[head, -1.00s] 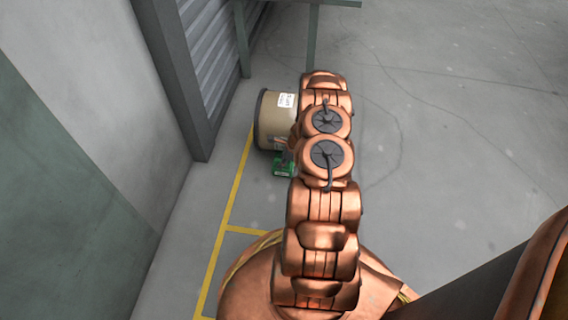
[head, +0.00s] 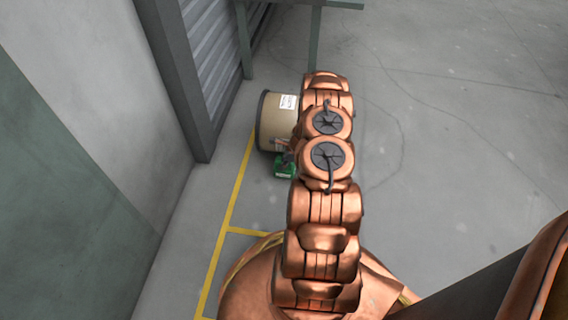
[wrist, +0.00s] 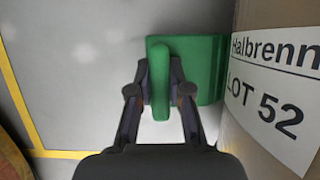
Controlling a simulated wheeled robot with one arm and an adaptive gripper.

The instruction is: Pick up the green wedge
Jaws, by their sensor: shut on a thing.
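The green wedge (head: 285,167) is in front of a beige spool in the head view, partly hidden by my arm. In the wrist view the green wedge (wrist: 203,62) shows an upright rib between the fingers and a wider body behind, close beside the spool. My gripper (wrist: 159,92) is shut on the rib, one finger on each side. In the head view my gripper is mostly hidden behind my arm and only a small part shows by the wedge. I cannot tell whether the wedge touches the floor.
The beige spool (head: 277,128) with a white label stands right behind the wedge; its label reads "LOT 52" in the wrist view. A yellow floor line (head: 232,208) runs along the left. A green-grey stand (head: 315,45) is at the back. Open floor (head: 450,130) lies to the right.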

